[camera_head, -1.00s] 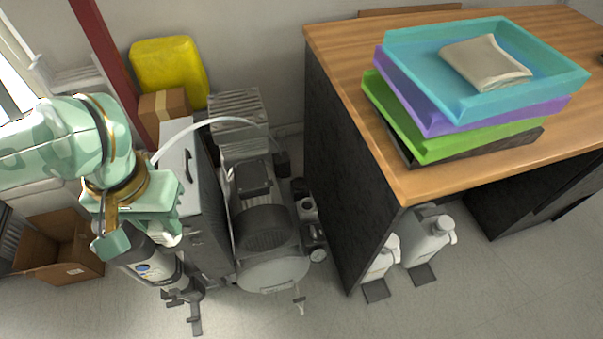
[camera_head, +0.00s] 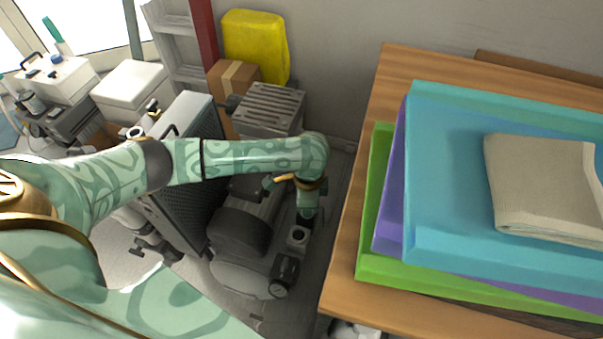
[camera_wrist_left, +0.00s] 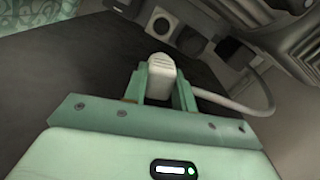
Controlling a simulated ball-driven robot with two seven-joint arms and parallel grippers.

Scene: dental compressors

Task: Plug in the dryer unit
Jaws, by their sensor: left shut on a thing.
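In the left wrist view, my left gripper (camera_wrist_left: 161,82) is shut on a white plug (camera_wrist_left: 161,66), with a white cable (camera_wrist_left: 252,104) curving off to the right. In the head view, my left gripper (camera_head: 306,211) points down between the compressor and the desk, above a small light socket-like fitting (camera_head: 298,236); the plug cannot be made out there. The tall grey cabinet (camera_head: 186,114), apparently the dryer unit, stands left of the compressor (camera_head: 240,232). My right gripper is out of view.
A ribbed grey block (camera_head: 268,108), a cardboard box (camera_head: 228,80) and a yellow container (camera_head: 255,45) stand behind. My left arm spans over the cabinet and compressor.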

